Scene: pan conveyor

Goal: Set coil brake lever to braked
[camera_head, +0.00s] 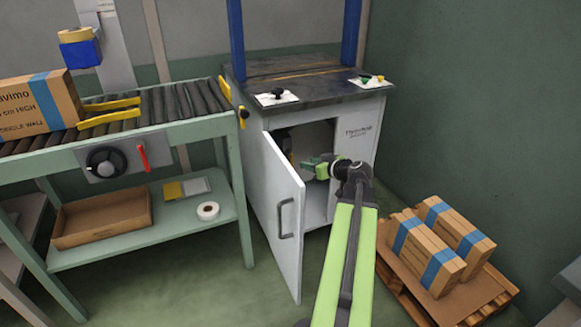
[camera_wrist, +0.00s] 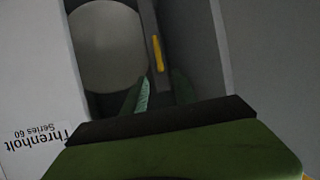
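In the wrist view, a narrow lever with a yellow end (camera_wrist: 158,53) stands inside the dark cabinet interior, beside a large grey rounded disc (camera_wrist: 108,45) that looks like the coil. I take this lever for the coil brake lever; its setting cannot be read. My gripper (camera_wrist: 160,88) points into the cabinet, with its two green fingers apart and nothing seen between them. The yellow end lies ahead of the gap, apart from the fingers as far as I can tell. In the head view, my gripper (camera_head: 314,166) is at the cabinet opening; the lever is not visible there.
The white cabinet (camera_head: 360,150) has its door (camera_head: 275,215) swung open left of my arm. The conveyor table (camera_head: 150,125) with a red handle (camera_head: 143,157) stands left. A pallet (camera_head: 405,280) with cartons (camera_head: 430,255) is on the floor, right of my arm.

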